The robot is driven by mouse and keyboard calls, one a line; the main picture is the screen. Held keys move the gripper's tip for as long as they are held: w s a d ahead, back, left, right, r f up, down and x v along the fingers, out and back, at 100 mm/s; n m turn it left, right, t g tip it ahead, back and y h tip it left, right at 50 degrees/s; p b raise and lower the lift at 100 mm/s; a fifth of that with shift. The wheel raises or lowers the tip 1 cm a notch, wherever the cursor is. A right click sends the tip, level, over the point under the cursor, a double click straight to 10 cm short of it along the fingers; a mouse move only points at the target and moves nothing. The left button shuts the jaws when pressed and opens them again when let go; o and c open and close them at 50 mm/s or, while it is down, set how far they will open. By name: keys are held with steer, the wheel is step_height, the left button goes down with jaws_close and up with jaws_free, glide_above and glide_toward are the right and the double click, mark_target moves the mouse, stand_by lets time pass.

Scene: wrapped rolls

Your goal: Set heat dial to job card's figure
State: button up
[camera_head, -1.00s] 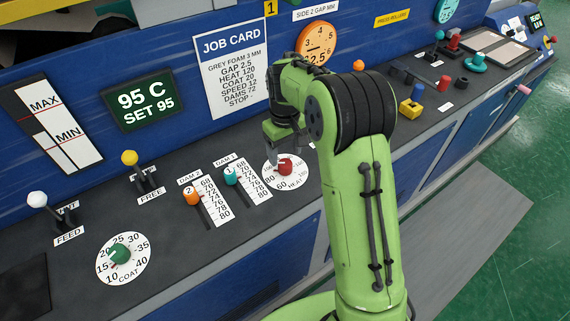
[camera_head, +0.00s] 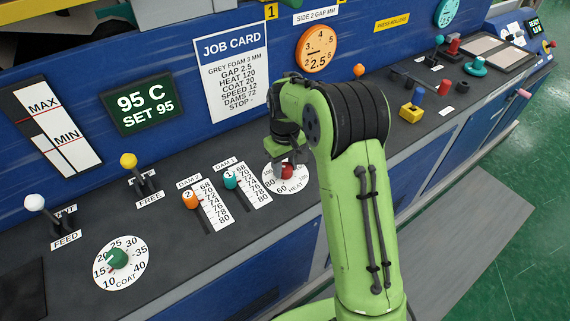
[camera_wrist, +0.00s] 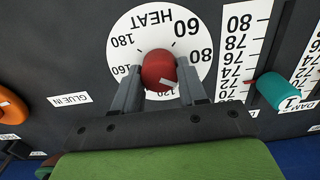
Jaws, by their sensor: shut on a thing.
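The heat dial's red knob (camera_head: 287,170) sits on a round white scale (camera_head: 304,176) on the dark counter, partly hidden by my arm in the head view. In the wrist view my gripper (camera_wrist: 160,82) has one finger on each side of the red knob (camera_wrist: 158,68), shut on it. A pale mark on the knob points toward the lower right of the scale (camera_wrist: 130,38), where part of the numbering is hidden. The job card (camera_head: 231,70) reads HEAT 120. The green display (camera_head: 139,102) reads 95 C, SET 95.
Teal dam 1 slider (camera_head: 230,180) and orange dam 2 slider (camera_head: 190,199) stand left of the heat dial. The green coat dial (camera_head: 117,257) and feed lever (camera_head: 35,203) are farther left. A yellow block (camera_head: 411,110) stands to the right.

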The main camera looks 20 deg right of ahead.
mark_target(286, 166)
steer(key=shift+m, duration=0.4)
steer(key=m+p, duration=0.1)
steer(key=m, duration=0.3)
steer(key=shift+m, duration=0.3)
steer(key=m, duration=0.5)
steer(key=shift+d+m+p, duration=0.1)
steer(key=shift+m+p, duration=0.2)
steer(key=shift+p, duration=0.1)
steer(key=o, duration=1.1)
steer(key=shift+c, duration=0.2)
step_height(286, 166, up, 16)
steer(key=p, duration=0.3)
